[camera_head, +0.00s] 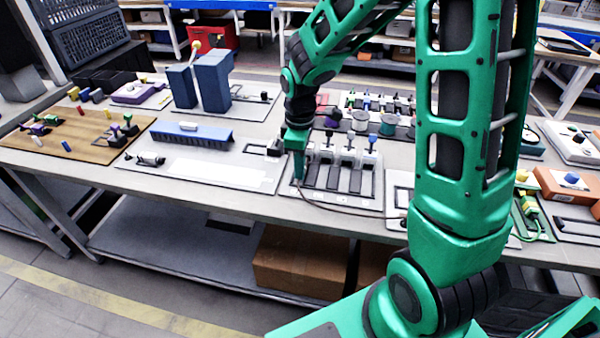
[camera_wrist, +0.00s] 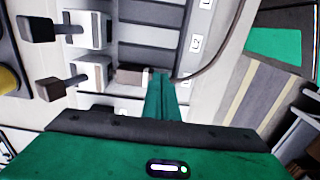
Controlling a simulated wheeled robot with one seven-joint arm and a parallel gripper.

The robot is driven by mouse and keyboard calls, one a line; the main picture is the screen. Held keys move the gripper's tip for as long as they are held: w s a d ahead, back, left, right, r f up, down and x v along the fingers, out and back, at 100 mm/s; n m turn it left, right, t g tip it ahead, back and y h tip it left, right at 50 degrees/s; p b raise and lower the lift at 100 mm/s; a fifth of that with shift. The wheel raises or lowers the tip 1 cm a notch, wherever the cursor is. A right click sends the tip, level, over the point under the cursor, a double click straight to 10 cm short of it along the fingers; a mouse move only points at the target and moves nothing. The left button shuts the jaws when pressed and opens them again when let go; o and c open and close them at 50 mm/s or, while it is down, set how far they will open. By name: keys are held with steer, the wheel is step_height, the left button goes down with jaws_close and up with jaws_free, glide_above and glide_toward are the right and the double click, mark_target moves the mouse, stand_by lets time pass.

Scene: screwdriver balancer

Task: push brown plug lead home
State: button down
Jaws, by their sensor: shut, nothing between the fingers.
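The brown plug (camera_wrist: 131,75) shows in the wrist view just left of my fingertips, in line with a pale socket block. My gripper (camera_wrist: 160,78) is shut and empty, its green fingertips close to the plug's right end. I cannot tell whether they touch it, or how deep the plug sits. A dark lead (camera_wrist: 212,63) curves away to the upper right of the fingertips. In the head view my gripper (camera_head: 297,178) points down at the left front of the slotted board (camera_head: 310,197), and hides the plug. The lead (camera_head: 350,211) runs right along the table's front.
Upright levers with dark knobs (camera_head: 328,134) and a blue knob (camera_head: 372,139) stand behind the slots. A dark-knobbed lever (camera_wrist: 50,88) lies close left of the plug. A pale board with a blue comb-like block (camera_head: 192,136) is to the left.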

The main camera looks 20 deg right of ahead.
steer(key=shift+s+a, duration=0.35)
steer(key=shift+s, duration=0.15)
step_height(320, 180, up, 7)
stand_by(0.8)
stand_by(1.0)
